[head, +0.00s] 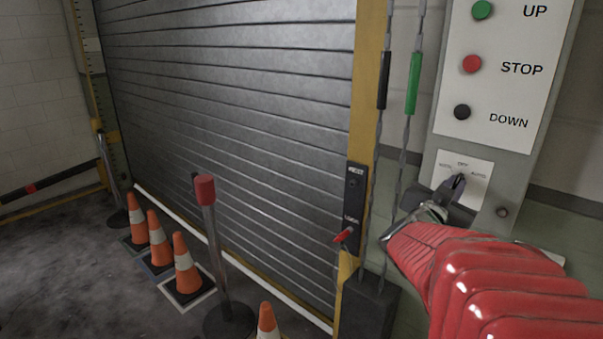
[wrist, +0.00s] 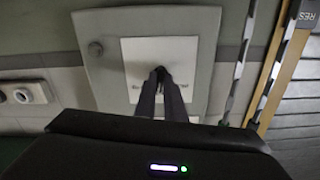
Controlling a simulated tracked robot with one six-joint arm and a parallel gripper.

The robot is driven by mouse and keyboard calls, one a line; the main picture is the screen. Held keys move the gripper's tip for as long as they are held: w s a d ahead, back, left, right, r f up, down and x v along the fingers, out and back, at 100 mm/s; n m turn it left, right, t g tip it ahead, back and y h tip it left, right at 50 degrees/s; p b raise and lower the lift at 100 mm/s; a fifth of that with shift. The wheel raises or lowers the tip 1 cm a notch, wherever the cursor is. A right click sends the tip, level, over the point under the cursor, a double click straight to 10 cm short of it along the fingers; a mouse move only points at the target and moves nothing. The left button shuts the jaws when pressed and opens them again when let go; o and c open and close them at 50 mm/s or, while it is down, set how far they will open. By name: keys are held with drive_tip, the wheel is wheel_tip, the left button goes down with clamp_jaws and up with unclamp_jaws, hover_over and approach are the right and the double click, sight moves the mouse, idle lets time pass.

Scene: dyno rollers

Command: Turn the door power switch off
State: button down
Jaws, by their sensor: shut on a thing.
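The door power switch (head: 459,181) is a small dark knob on a white plate (head: 478,166) low on the grey control box. Its labels show OFF at the top and AUTO at the right; the left label is too small to read surely. My gripper (head: 451,191) reaches in from the lower right, its dark fingers shut on the knob. In the wrist view my gripper (wrist: 160,76) has both fingertips together on the switch at the middle of the plate (wrist: 195,60). The fingers hide most of the knob, so I cannot tell which label it points to.
Green UP (head: 482,10), red STOP (head: 472,63) and black DOWN (head: 462,112) buttons sit above the plate. Hanging chains (head: 403,150) and a black lock box with a red lever (head: 343,236) are close left. Cones (head: 186,265) and a red-topped post (head: 205,190) stand by the shutter.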

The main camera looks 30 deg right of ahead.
drive_tip(key=shift+s+d+f+n, duration=0.1)
drive_tip(key=shift+s+f+n, duration=0.1)
drive_tip(key=shift+n, duration=0.7)
drive_tip(key=c, duration=2.2)
unclamp_jaws()
drive_tip(key=o, duration=0.4)
drive_tip(key=shift+c, duration=0.2)
drive_tip(key=shift+w+r, duration=0.1)
